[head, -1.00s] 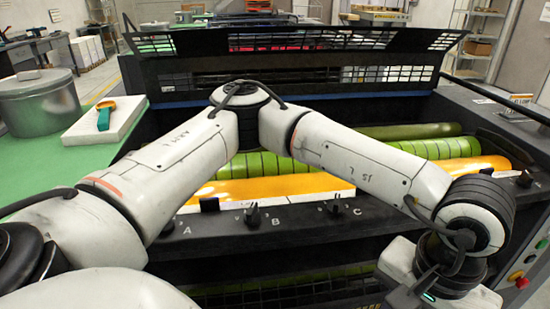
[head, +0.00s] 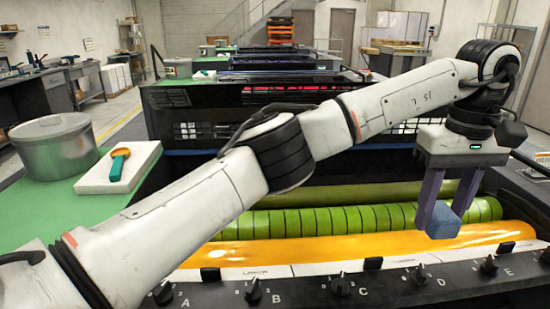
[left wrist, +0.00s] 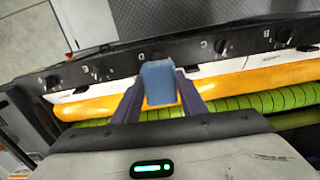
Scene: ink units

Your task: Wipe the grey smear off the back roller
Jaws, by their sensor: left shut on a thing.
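My left gripper (head: 441,205) points down at the right of the head view, its two purple fingers shut on a blue block (head: 443,222). The block also shows between the fingers in the left wrist view (left wrist: 158,82). In the head view it overlaps the green banded roller and the front orange roller; I cannot tell whether it touches either. The back roller (head: 350,195) is a plain olive-green cylinder behind the banded one, partly hidden by my left arm and gripper. I can make out no grey smear on its visible part. My right gripper is not in view.
The green banded roller (head: 330,220) and the orange roller (head: 350,246) lie in front of the back roller. A dark panel with knobs (head: 340,284) runs along the front. A metal pot (head: 55,150) and a white slab (head: 90,180) with a teal-and-orange tool stand at left.

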